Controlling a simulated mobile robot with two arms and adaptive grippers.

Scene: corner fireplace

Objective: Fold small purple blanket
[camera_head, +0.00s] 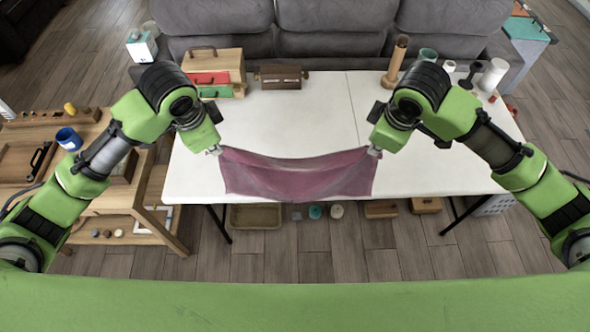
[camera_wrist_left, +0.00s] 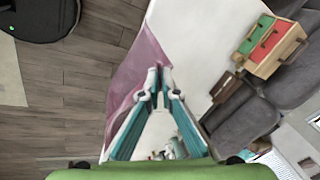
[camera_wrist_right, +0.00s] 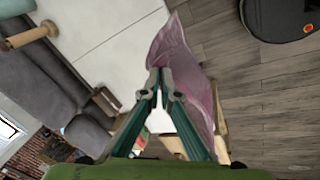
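The purple blanket (camera_head: 300,175) hangs stretched between my two grippers, above and across the front edge of the white table (camera_head: 290,115). Its top edge sags in the middle. My left gripper (camera_head: 216,150) is shut on its upper left corner; in the left wrist view the fingertips (camera_wrist_left: 158,70) meet at the blanket (camera_wrist_left: 140,75). My right gripper (camera_head: 374,151) is shut on the upper right corner; in the right wrist view the fingertips (camera_wrist_right: 160,75) close at the cloth (camera_wrist_right: 180,60). Whether the lower edge touches the table front is hard to tell.
A wooden drawer box (camera_head: 213,70) and a dark wooden box (camera_head: 281,76) stand at the table's back. A wooden paper-roll holder (camera_head: 396,58) and cups stand back right. A grey sofa (camera_head: 330,30) is behind. A wooden side table (camera_head: 60,150) is left. The table middle is clear.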

